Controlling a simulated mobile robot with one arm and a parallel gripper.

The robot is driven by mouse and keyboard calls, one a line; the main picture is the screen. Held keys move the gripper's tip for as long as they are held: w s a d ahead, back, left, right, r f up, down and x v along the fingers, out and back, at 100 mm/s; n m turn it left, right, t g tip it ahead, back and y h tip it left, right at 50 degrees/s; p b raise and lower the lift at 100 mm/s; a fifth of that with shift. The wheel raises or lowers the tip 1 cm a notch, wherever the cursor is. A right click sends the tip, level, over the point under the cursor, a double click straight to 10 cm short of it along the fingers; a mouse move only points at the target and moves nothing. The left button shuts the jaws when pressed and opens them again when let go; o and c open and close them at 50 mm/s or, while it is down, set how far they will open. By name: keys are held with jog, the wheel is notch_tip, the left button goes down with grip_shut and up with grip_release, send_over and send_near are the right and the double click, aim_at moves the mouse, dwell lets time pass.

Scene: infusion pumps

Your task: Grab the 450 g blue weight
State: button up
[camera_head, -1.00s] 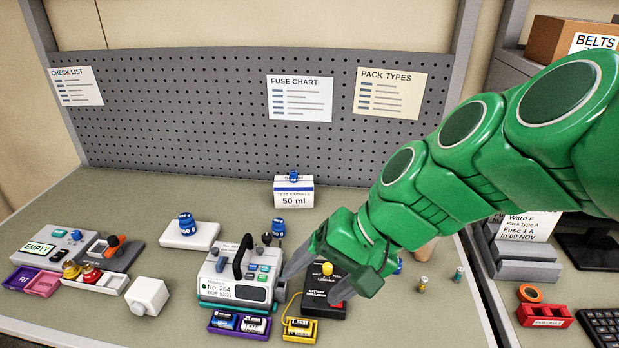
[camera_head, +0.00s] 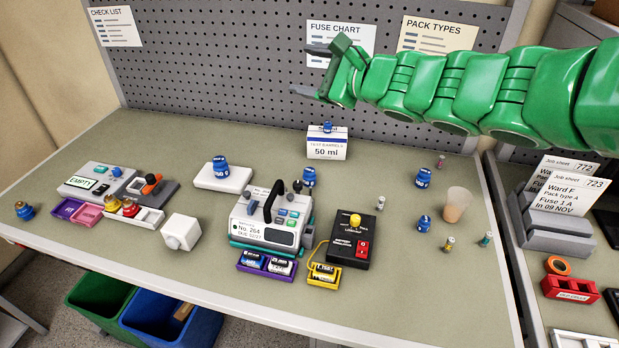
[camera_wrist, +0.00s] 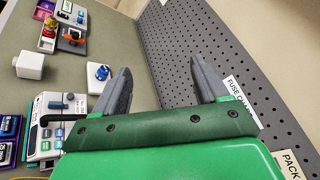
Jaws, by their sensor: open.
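Several blue weights show in the head view; their gram labels are too small to read, so I cannot tell which is 450 g. One blue weight (camera_head: 220,168) sits on a white pad (camera_head: 230,181). Another blue weight (camera_head: 309,177) is behind the pump (camera_head: 268,220). Two more, a blue weight (camera_head: 424,178) and a smaller blue weight (camera_head: 425,222), stand on the right of the bench. A small blue weight (camera_head: 328,128) is on the 50 ml box. My gripper (camera_head: 308,70) is open and empty, high near the pegboard. The wrist view shows its spread fingers (camera_wrist: 163,72).
The 50 ml box (camera_head: 327,148) stands below my gripper. A beaker (camera_head: 457,204) and small cylinders are on the right. A black and red device (camera_head: 352,240) and yellow tray (camera_head: 323,276) sit by the pump.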

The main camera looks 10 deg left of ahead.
jog(key=w+d+f+m+t+h, duration=0.1)
jog(key=w+f+m+t+h, duration=0.1)
jog(key=w+f+m, duration=0.45)
jog(key=m+h, duration=0.2)
jog(key=m, duration=0.4)
send_near(312, 177)
jog(key=w+a, duration=0.2)
jog(key=shift+a+f+g, duration=0.25)
jog(key=shift+a+g, duration=0.1)
jog(key=shift+g, duration=0.05)
jog(key=shift+x, duration=3.9)
jog(key=shift+w+d, duration=0.15)
grip_shut()
